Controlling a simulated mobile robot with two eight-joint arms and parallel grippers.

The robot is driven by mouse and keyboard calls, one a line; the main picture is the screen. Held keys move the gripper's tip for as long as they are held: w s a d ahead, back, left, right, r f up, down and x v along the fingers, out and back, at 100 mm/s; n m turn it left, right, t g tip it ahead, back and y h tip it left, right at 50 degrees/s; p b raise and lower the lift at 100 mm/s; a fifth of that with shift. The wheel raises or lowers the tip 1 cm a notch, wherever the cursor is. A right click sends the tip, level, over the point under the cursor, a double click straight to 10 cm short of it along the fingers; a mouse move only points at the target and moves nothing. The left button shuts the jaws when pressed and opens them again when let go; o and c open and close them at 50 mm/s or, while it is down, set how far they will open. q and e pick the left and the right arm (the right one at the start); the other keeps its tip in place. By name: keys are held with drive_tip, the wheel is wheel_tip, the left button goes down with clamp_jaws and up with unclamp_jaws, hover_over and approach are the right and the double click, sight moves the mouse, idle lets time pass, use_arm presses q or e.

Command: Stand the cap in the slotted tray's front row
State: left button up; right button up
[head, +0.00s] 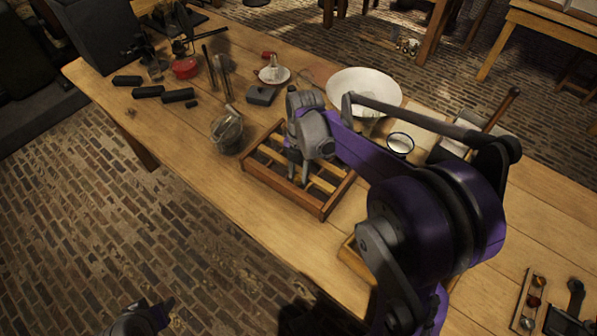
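The slotted tray (322,211) is a wooden frame with light slats, standing near the table's front edge. My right gripper (297,182) points down into the tray, its fingers low among the slats. Whether the fingers are shut on anything is too small and dark to tell. I cannot make out the cap; the gripper or arm may hide it. My purple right arm covers the tray's right surroundings. My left gripper (160,312) hangs over the brick floor at the bottom left, away from the table, and its opening is unclear.
A glass jar (227,133) stands just left of the tray, with a grey block (262,95) behind it. A white bowl (364,84) and a dark-rimmed round dish (400,144) are behind my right arm. Black cylinders (178,95) lie at the left. The front left tabletop is clear.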

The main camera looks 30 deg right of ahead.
drive_tip(key=o, duration=0.3)
drive_tip(key=shift+o, duration=0.2)
drive_tip(key=shift+r, duration=0.1)
drive_tip(key=shift+r+p, duration=0.35)
drive_tip(key=shift+r, duration=0.05)
wheel_tip(320, 180, up, 12)
drive_tip(key=d+p, duration=0.1)
drive_tip(key=s+a+f+m+t, duration=0.3)
drive_tip(key=s+m, duration=0.5)
drive_tip(key=m, duration=0.4)
drive_tip(key=s+a+f+m+t+h, duration=0.1)
drive_tip(key=s+a+f+m+t, duration=0.2)
drive_tip(key=s+a+f+m, duration=0.2)
drive_tip(key=shift+s+f+m, duration=0.25)
drive_tip(key=shift+s+m, duration=1.3)
drive_tip(key=shift+m, duration=2.25)
